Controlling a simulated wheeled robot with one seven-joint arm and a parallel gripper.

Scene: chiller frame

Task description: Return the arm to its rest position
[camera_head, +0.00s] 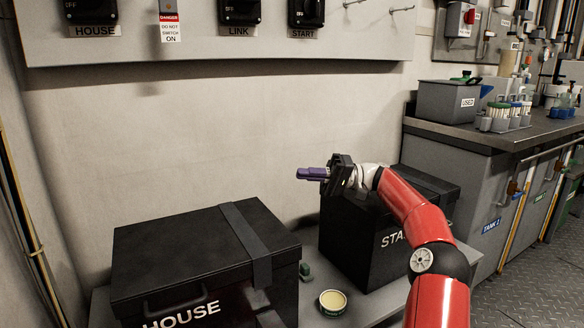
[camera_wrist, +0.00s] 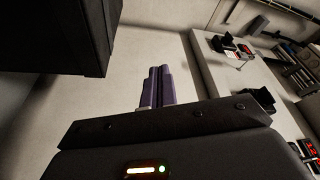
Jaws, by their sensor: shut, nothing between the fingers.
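My red arm (camera_head: 430,230) reaches up from the lower right in the head view.
A black HOUSE box (camera_head: 190,250) and a black START box (camera_head: 365,240) stand on a low grey shelf. A small round tin (camera_head: 333,302) sits between them. A switch panel (camera_head: 215,50) is above. A workbench (camera_head: 480,128) with a USED bin (camera_head: 447,101) stands right.

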